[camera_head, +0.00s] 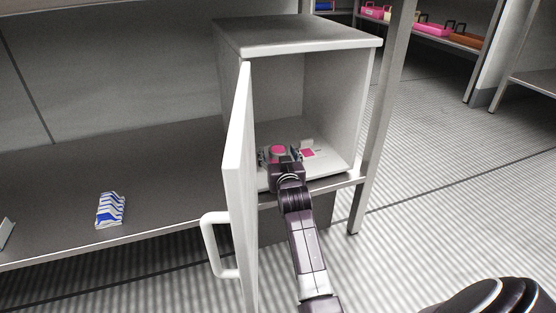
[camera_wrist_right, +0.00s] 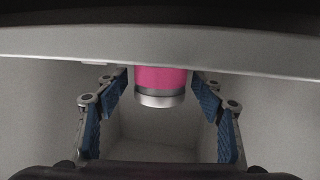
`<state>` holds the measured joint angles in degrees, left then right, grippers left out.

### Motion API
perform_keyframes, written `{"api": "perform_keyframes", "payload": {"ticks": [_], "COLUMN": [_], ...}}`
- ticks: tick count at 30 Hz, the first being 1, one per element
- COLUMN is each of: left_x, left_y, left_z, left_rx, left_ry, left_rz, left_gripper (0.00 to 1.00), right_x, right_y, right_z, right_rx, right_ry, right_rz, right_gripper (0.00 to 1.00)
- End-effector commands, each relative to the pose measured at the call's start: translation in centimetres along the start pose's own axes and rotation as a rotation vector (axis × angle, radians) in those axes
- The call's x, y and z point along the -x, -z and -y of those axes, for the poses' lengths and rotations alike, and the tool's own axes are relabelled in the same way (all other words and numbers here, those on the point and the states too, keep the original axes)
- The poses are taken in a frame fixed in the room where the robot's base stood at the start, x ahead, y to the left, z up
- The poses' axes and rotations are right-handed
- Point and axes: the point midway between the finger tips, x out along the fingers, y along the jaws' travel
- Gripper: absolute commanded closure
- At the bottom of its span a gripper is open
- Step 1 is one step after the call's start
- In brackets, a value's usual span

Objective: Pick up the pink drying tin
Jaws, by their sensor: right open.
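The pink drying tin (camera_head: 278,152) stands inside the white cabinet (camera_head: 300,36), near its front opening. It also shows in the right wrist view (camera_wrist_right: 160,84), with a pink body and a silver band at one end. My right gripper (camera_head: 281,157) reaches into the cabinet and is open, with a blue-padded finger on each side of the tin. In the right wrist view, gaps show between the tin and both fingers. A flat pink-and-white item (camera_head: 309,153) lies on the cabinet floor, right of the gripper. My left gripper is not in view.
The cabinet door (camera_head: 237,170) stands open to the left of my right arm, with its handle (camera_head: 217,245) facing outward. A blue-and-white packet (camera_head: 111,209) lies on the grey shelf. A shelf post (camera_head: 383,120) rises right of the cabinet. Pink and orange trays sit on a far shelf.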

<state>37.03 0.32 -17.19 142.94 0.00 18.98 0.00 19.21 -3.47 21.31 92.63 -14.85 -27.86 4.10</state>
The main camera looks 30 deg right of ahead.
Motion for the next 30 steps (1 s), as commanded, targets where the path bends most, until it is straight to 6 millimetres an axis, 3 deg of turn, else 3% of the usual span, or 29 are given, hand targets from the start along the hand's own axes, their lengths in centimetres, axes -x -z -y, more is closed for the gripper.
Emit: {"api": "perform_keyframes", "payload": {"ticks": [5,18,30], "left_x": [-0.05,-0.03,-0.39], "left_y": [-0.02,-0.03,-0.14], "left_z": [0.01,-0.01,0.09], "left_rx": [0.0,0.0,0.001], "left_ry": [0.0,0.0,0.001], "left_rz": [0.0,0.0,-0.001], "left_gripper": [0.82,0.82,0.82], "right_x": [0.01,0.03,0.13], "right_y": [0.05,0.03,0.78], "right_z": [0.0,0.02,0.02], "right_rx": [0.0,0.0,-0.001], "right_ry": [0.0,0.0,0.0], "right_rz": [0.0,0.0,-0.002], "right_gripper": [0.38,0.86,0.86]}}
